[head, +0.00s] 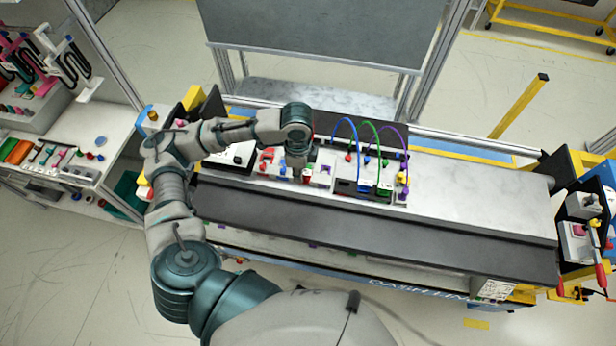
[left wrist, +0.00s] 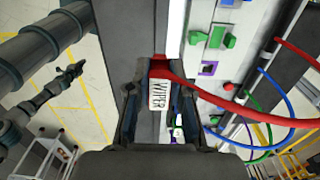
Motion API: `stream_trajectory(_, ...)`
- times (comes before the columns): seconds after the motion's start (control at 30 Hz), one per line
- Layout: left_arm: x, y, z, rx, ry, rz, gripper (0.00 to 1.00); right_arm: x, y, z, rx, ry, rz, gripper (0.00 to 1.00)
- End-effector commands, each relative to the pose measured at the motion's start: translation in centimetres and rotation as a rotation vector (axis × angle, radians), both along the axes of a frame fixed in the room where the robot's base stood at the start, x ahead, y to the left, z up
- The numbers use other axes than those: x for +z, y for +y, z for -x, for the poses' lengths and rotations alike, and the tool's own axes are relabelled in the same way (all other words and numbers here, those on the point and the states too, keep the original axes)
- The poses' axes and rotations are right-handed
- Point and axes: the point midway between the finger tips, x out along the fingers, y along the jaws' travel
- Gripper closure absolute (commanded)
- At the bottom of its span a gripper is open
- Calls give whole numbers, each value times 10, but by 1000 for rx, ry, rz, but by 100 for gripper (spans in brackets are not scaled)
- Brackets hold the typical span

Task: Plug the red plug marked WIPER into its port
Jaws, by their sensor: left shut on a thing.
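My left gripper (head: 298,172) is over the module panel (head: 440,185), left of the looped cables. In the left wrist view my left gripper (left wrist: 158,85) is shut on the red plug (left wrist: 159,72), whose white label reads WIPER. A red cable (left wrist: 235,106) runs from the plug to the right. The plug's front end and its contact with the panel are hard to judge, and I cannot pick out the WIPER port. My right gripper is not in view.
Blue (head: 345,122), green (head: 375,130) and purple (head: 397,135) cables arch over the panel to the gripper's right. A purple-rimmed socket (left wrist: 208,68) and a green block (left wrist: 217,37) are close to the plug in the wrist view. The panel's right side is clear.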

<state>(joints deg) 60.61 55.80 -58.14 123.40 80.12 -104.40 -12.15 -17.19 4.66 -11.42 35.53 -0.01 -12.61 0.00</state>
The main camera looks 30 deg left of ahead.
Motion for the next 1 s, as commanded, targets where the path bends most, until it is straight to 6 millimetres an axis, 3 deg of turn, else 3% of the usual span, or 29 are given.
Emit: stream_trajectory(1.0, 0, 107, -32, 3, 0, -1, 100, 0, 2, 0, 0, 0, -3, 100)
